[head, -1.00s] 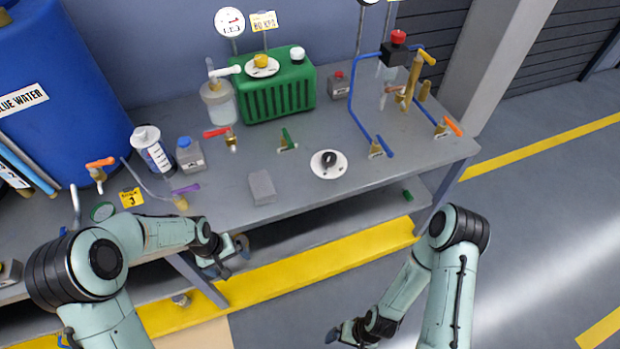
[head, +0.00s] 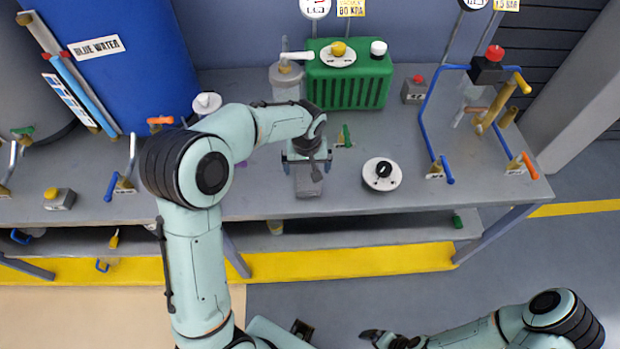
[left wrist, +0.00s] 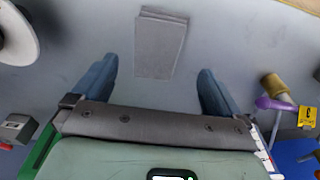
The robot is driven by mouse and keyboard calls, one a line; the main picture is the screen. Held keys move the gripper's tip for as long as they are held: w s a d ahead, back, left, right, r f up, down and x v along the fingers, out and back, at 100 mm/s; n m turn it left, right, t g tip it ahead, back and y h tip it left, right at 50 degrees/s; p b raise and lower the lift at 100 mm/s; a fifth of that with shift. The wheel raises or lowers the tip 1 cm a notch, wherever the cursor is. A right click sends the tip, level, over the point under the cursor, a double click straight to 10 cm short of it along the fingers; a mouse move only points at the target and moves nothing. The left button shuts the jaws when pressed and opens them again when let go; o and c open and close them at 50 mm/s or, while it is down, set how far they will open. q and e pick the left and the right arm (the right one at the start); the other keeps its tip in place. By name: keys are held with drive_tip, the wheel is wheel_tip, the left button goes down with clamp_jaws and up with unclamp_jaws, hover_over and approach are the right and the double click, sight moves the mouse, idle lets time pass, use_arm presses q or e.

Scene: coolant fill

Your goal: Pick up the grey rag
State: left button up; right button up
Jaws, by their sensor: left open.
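The grey rag (head: 309,183) is a folded rectangle lying flat near the front edge of the grey bench. In the head view my left gripper (head: 307,160) is over its far part and hides some of it. In the left wrist view the rag (left wrist: 161,44) lies beyond the fingertips, roughly centred between them. The left gripper (left wrist: 155,80) is open with nothing between its blue fingers. My right gripper (head: 385,338) is low at the bottom of the head view, away from the bench; its jaws are too small to read.
A white round dial with a black knob (head: 382,174) is right of the rag. A green ribbed tank (head: 349,82) stands behind. Blue pipework (head: 428,110) with valves is at the right. A purple handle (left wrist: 275,104) shows in the left wrist view. Bare bench surrounds the rag.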

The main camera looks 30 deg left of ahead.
sight(308, 177)
use_arm(q)
drive_tip(key=f, duration=0.3)
drive_tip(key=w+f, duration=0.1)
drive_tip(key=f, duration=0.3)
drive_tip(key=shift+w+a, duration=0.2)
drive_tip(key=c, duration=1.1)
